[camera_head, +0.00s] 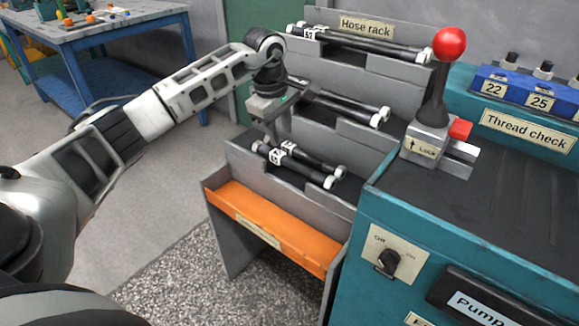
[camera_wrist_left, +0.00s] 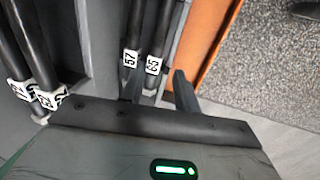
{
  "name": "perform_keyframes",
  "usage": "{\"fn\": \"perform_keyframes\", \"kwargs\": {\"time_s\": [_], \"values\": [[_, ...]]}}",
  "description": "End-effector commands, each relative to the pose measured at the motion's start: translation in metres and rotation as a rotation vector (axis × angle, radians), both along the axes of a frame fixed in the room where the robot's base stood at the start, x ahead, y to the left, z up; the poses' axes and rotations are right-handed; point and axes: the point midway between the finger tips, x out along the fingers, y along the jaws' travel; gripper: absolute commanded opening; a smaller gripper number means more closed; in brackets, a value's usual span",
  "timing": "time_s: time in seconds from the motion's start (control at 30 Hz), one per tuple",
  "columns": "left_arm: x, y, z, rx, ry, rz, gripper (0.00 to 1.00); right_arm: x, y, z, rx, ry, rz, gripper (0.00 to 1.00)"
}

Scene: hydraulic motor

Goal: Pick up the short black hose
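Two short black hoses lie side by side in the lowest tier of the grey hose rack (camera_head: 365,160). The front one (camera_head: 302,173) and the rear one (camera_head: 318,161) have pale ends and white number tags. In the left wrist view, their tags seem to read 57 (camera_wrist_left: 131,58) and 65 (camera_wrist_left: 153,64). My left gripper (camera_head: 272,138) is just above the left ends of these hoses. In the left wrist view its fingers (camera_wrist_left: 160,90) are apart, with the 65 hose showing in line with the gap. Contact cannot be told. My right gripper is not in view.
Longer hoses lie in the middle tier (camera_head: 345,106) and top tier (camera_head: 385,44). An orange tray (camera_head: 270,228) sits below the lowest tier. A teal bench (camera_head: 480,220) with a red-knobbed lever (camera_head: 449,44) stands close on the right. Floor is free on the left.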

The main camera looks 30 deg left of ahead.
Motion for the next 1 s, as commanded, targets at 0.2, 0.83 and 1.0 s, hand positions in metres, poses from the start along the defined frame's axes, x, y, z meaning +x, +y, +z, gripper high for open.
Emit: {"fn": "perform_keyframes", "kwargs": {"time_s": [0.2, 0.83, 1.0], "values": [[0.007, -0.001, -0.036, -0.002, 0.000, 0.001, 0.31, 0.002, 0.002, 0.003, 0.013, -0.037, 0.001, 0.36], [0.021, -0.007, -0.093, -0.001, -0.001, 0.001, 0.31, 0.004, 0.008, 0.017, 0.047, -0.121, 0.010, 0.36], [0.021, -0.007, -0.092, -0.001, -0.001, 0.000, 0.31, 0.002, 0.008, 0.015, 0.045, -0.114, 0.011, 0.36]]}}
